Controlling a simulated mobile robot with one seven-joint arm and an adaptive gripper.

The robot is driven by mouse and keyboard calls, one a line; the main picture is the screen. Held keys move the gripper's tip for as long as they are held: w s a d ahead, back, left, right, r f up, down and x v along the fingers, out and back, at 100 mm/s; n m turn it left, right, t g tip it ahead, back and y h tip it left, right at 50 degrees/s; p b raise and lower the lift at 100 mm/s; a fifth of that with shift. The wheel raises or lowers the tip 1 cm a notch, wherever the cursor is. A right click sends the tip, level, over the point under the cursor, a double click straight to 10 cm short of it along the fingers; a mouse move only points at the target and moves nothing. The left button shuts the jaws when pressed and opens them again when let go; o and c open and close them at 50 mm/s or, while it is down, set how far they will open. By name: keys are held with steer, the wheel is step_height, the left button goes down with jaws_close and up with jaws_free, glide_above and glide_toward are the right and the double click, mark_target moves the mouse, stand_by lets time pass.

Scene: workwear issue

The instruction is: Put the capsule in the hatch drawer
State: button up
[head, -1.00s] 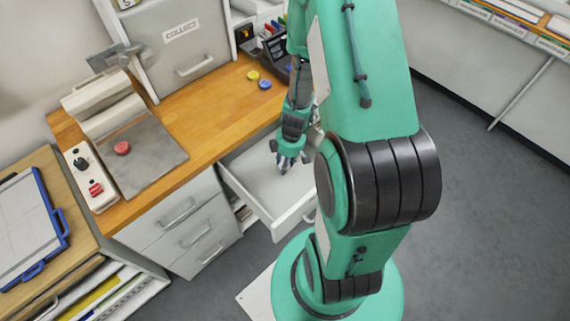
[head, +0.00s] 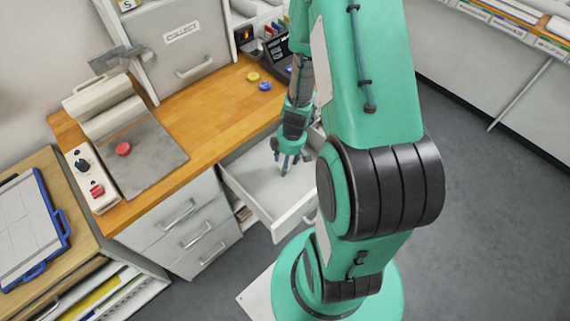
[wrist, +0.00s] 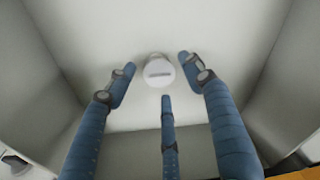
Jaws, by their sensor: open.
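The open drawer (head: 243,193) juts out below the wooden counter, and its pale interior fills the wrist view (wrist: 110,50). A small white round piece with a grey slot-like mark, which looks like the capsule (wrist: 159,71), is on the drawer floor. I cannot pick it out in the head view. My gripper (head: 287,168) points down into the drawer. In the wrist view its three blue fingers (wrist: 155,84) are spread around the near side of the white piece, apart from it. They hold nothing.
A grey hatch marked COLLECT (head: 190,50) stands shut at the counter's back. Yellow and blue discs (head: 259,81) lie on the counter, and a red one (head: 123,149) on a grey mat. A switch box (head: 88,178) and closed drawers (head: 190,232) are at left.

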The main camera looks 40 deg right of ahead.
step_height(320, 180, up, 10)
steer(key=p, duration=0.2)
steer(key=shift+s+d, duration=0.4)
steer(key=shift+s, duration=0.05)
stand_by(0.3)
steer(key=w+a+r+m+t, duration=0.1)
steer(key=a+r+m, duration=0.1)
steer(key=a+r, duration=0.75)
steer(key=w+a+r+m+t, duration=0.1)
steer(key=a+r, duration=0.3)
steer(key=r, duration=1.1)
steer(key=s+a+r+m+t, duration=0.1)
steer(key=s+a+r+m, duration=0.1)
steer(key=s+a+r, duration=0.2)
steer(key=s+a+r+m+t, duration=0.1)
steer(key=s+a+r, duration=0.4)
steer(key=r, duration=0.5)
steer(key=shift+s+a+r+m+t+h, duration=0.35)
steer(key=shift+s+m, duration=0.45)
steer(key=shift+s, duration=0.4)
steer(key=shift+f, duration=0.2)
